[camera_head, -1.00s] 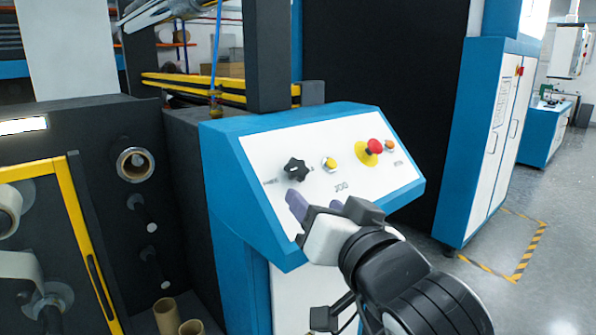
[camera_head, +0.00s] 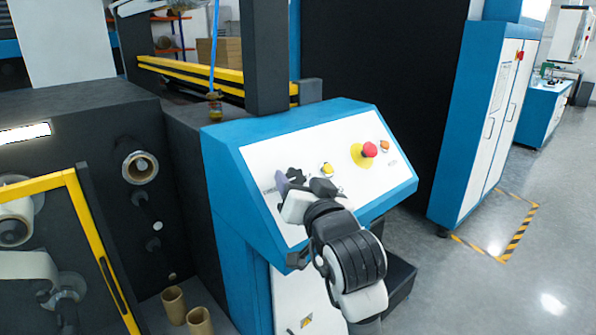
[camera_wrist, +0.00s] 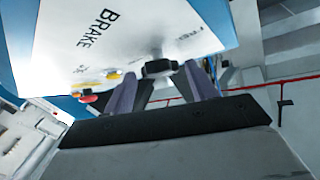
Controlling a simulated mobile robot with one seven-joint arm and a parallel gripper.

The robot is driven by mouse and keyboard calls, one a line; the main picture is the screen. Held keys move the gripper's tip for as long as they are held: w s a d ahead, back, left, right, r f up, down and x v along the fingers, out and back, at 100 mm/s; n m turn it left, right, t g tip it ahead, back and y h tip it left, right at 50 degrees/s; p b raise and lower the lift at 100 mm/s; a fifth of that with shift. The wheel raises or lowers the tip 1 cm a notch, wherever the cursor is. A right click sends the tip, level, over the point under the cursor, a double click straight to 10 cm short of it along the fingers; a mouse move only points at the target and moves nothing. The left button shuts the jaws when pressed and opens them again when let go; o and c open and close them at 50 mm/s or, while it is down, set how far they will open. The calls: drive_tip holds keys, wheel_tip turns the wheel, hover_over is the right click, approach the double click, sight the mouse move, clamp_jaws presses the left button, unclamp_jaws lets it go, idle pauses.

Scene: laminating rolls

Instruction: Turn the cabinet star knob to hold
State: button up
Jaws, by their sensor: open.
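The black star knob (camera_head: 295,174) is on the left part of the white sloped panel face of the blue cabinet (camera_head: 225,190). My gripper (camera_head: 300,183) is at the knob, from the front, and partly covers it. In the wrist view the knob (camera_wrist: 158,68) shows between the two purple fingers of my open gripper (camera_wrist: 161,72). I cannot tell whether either finger touches it. The word BRAKE is readable on the panel in the wrist view; lettering near the knob is partly hidden, and the knob's setting is not clear.
A yellow button (camera_head: 327,170), a red mushroom button (camera_head: 369,150) on a yellow plate and an orange button (camera_head: 384,146) sit to the right on the panel. A yellow-framed machine door (camera_head: 75,200) is at left. Open floor (camera_head: 470,290) lies at right.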

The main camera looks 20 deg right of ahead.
drive_tip(key=shift+w, duration=0.65)
drive_tip(key=c, duration=1)
